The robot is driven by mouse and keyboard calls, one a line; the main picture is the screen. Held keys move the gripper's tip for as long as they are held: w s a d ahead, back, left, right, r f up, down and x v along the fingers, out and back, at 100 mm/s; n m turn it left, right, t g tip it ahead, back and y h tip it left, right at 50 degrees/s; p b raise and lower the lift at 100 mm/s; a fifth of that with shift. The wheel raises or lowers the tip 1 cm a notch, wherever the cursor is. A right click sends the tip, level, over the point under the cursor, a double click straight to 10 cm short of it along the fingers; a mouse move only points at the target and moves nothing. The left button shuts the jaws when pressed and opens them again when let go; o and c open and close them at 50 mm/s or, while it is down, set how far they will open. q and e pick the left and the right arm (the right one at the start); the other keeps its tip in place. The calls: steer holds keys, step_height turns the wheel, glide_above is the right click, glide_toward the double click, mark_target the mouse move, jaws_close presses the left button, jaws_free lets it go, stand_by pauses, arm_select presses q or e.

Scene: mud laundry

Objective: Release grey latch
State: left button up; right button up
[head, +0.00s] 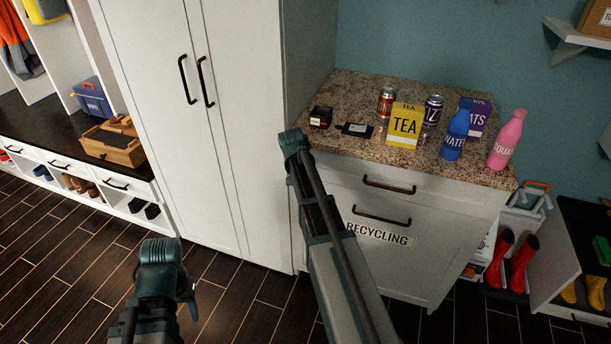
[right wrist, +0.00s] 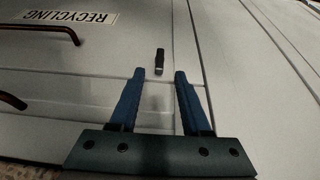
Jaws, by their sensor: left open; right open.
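The small dark grey latch (right wrist: 160,62) shows on the pale cabinet front in the right wrist view. My right gripper (right wrist: 159,73) is open and empty. Its two blue fingers point at the latch, which appears just past the tips and between them; I cannot tell how far away it is. In the head view I do not see the latch or the right gripper, as my right arm crosses that part of the cabinet. My left gripper (head: 191,300) is low over the floor, away from the cabinet, and only partly visible; it is open.
The recycling cabinet (head: 456,236) has two dark handles and a granite top holding a tea box (head: 404,127), cans and bottles. A tall white cupboard (head: 235,130) stands to its left, red boots (head: 522,262) to its right. Dark floor (head: 60,270) is clear at left.

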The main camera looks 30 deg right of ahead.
steer(key=p+v, duration=0.4)
steer(key=v, duration=0.1)
steer(key=shift+s+a+r, duration=0.1)
steer(key=shift+a+r, duration=0.05)
steer(key=shift+r, duration=0.2)
steer(key=s+a+r+n+g+p, duration=0.1)
steer(key=s+a+n, duration=0.3)
steer(key=s+a, duration=0.4)
steer(key=s+a+r+n+g+y+p, duration=0.1)
steer(key=s+a+n, duration=0.4)
steer(key=a, duration=0.9)
steer(key=s+a+r+n+g+y+p, duration=0.1)
steer(key=s+a+n+p, duration=0.2)
steer(key=s+a, duration=0.8)
steer(key=shift+s+a+r+n, duration=0.25)
steer(key=shift+s+r+n, duration=0.15)
steer(key=shift+n, duration=0.4)
steer(key=shift+d, duration=0.15)
